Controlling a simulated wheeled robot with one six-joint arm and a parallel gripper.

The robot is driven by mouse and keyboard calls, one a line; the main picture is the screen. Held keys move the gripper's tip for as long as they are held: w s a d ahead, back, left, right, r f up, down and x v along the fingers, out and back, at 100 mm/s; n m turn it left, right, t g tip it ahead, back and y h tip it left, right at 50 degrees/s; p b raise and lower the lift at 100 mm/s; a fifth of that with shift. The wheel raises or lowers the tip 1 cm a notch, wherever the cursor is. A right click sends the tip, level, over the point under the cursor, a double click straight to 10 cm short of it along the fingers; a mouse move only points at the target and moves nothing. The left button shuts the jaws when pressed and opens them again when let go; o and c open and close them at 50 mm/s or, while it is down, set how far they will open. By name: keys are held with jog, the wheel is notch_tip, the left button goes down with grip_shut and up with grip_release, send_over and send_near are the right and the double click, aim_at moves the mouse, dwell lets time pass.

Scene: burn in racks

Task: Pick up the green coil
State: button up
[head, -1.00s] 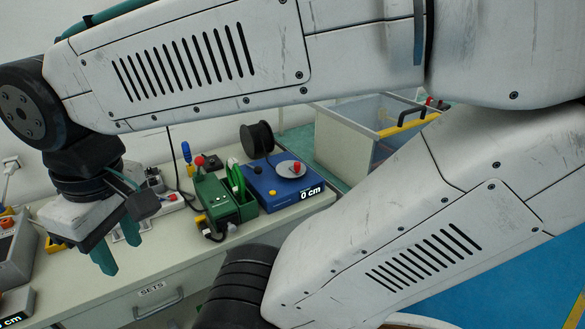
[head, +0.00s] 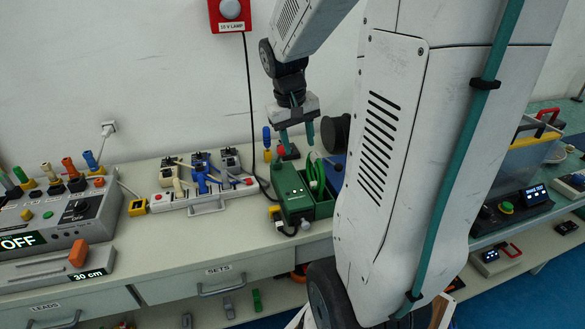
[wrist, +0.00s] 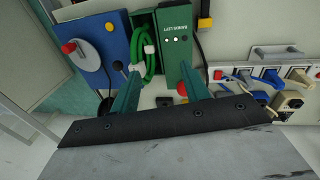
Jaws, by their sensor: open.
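The green coil (head: 317,176) is a bundle of bright green cable loops standing in the holder on the right side of a dark green box (head: 289,188) on the bench. In the wrist view the coil (wrist: 149,52) shows as a long loop with a white band, beside the box's face (wrist: 176,45). My gripper (head: 297,137) is above and behind the box in the head view. Its teal fingers are apart and empty. In the wrist view the gripper (wrist: 160,86) points toward the coil and box, and the coil lies beyond the fingertips, apart from them.
A blue device (wrist: 100,45) with a grey disc and red knob stands beside the coil. A black spool (head: 336,133) is right of my gripper. A power strip with plugs (head: 203,180) and an OFF panel (head: 65,220) lie left. A black cable hangs from the red lamp box (head: 230,14).

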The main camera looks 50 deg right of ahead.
aim_at(315, 155)
jog(key=shift+m, duration=0.4)
jog(key=d+f, duration=0.1)
jog(key=d, duration=0.1)
jog(key=d+f, duration=0.2)
jog(key=d, duration=0.1)
jog(key=shift+d, duration=0.35)
jog(key=f, duration=0.2)
jog(key=d+f, duration=0.1)
jog(key=f, duration=0.4)
jog(key=shift+s+d+f, duration=0.25)
jog(key=shift+s, duration=0.15)
grip_shut()
